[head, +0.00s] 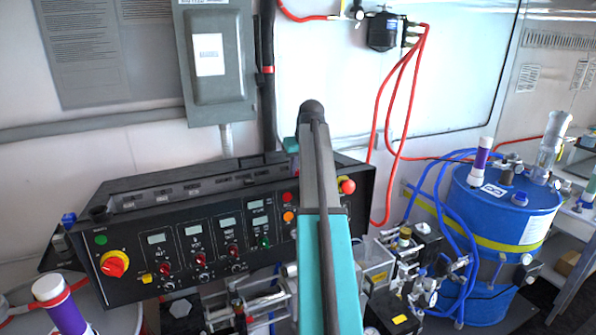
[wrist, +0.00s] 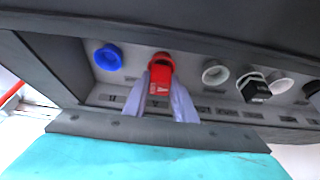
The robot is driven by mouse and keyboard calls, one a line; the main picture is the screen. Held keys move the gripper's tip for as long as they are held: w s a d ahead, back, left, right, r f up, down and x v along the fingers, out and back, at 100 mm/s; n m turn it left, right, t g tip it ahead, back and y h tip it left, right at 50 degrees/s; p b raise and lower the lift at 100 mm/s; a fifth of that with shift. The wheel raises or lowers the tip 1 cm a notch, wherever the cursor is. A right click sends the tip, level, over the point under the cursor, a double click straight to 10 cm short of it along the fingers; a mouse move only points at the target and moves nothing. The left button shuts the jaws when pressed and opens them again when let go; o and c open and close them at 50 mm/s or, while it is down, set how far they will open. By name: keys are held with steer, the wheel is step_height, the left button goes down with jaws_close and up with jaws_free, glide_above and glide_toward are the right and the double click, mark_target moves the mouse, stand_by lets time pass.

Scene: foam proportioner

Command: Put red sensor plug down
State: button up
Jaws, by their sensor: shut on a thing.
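In the wrist view, my gripper (wrist: 163,92) is shut on the red sensor plug (wrist: 160,76), a red block with a pale mark on its face. The plug is at a round red port in the row on the grey panel strip. I cannot tell whether it is seated in the port or just in front of it. In the head view my arm reaches to the back of the black control console (head: 215,240); the gripper and the plug are hidden there.
In the wrist view, a blue port (wrist: 109,57) lies left of the plug. A white port (wrist: 215,72) and a black plug (wrist: 255,90) lie to the right. In the head view, a blue drum (head: 495,225) and red and blue hoses stand right of the console.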

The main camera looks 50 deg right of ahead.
steer(key=shift+f, duration=0.15)
steer(key=o, duration=1)
steer(key=shift+o, duration=0.2)
steer(key=shift+r, duration=0.2)
steer(key=b+v, duration=0.5)
steer(key=v, duration=0.7)
steer(key=shift+s+f, duration=0.1)
steer(key=shift+s, duration=0.05)
